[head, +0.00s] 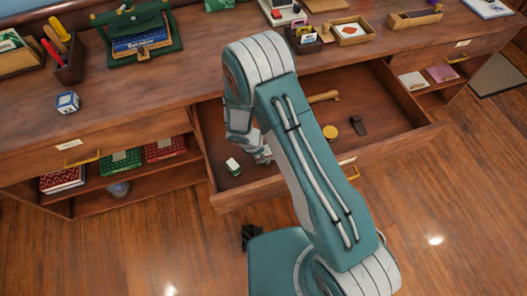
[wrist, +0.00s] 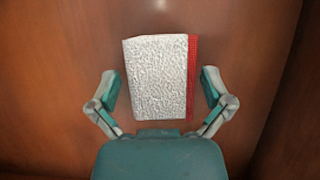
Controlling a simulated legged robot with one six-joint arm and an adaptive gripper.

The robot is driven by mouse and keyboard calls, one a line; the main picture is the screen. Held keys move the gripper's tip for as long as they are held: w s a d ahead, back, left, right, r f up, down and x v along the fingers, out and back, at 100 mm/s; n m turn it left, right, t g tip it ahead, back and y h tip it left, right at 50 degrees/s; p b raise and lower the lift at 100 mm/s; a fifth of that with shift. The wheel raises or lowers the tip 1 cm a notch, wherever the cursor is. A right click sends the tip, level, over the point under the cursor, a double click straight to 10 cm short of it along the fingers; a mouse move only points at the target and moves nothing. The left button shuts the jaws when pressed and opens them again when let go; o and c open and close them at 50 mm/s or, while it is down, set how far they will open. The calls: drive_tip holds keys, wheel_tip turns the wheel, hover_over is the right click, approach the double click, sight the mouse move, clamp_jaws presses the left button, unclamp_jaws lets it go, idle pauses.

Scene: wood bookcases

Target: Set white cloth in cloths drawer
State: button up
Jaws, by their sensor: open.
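A white, rough-textured folded cloth (wrist: 156,78) with a red strip along its right edge lies flat on brown wood in the wrist view. My gripper (wrist: 160,88) is open, with one finger on each side of the cloth and a gap on both sides. In the head view my gripper (head: 262,152) is partly hidden by my arm, over the left part of the pulled-out drawer (head: 305,180). The cloth cannot be made out in the head view. The drawer's front label is too small to read.
A closed drawer (head: 85,152) is at left, above shelved red and green items.

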drive_tip(key=v, duration=1.2)
drive_tip(key=s+d+r+m+y, duration=0.1)
drive_tip(key=d+r+m, duration=0.2)
drive_tip(key=r, duration=0.4)
drive_tip(key=s+d+r+m+t, duration=0.1)
drive_tip(key=d+r+m, duration=0.3)
drive_tip(key=r, duration=0.3)
drive_tip(key=s+d+r+m+y, duration=0.1)
drive_tip(key=d+r+m, duration=0.2)
drive_tip(key=r, duration=0.4)
drive_tip(key=s+d+r+m+t+y, duration=0.1)
drive_tip(key=s+d+r+m, duration=0.2)
drive_tip(key=s+r+m, duration=0.2)
drive_tip(key=s+d+r+m+t+y, duration=0.1)
drive_tip(key=s+d+r+m, duration=0.3)
drive_tip(key=s, duration=0.6)
wheel_tip(320, 180, up, 3)
drive_tip(key=shift+r+m+t, duration=0.1)
drive_tip(key=shift+m+t, duration=0.6)
drive_tip(key=shift+m, duration=0.4)
drive_tip(key=shift+d, duration=0.1)
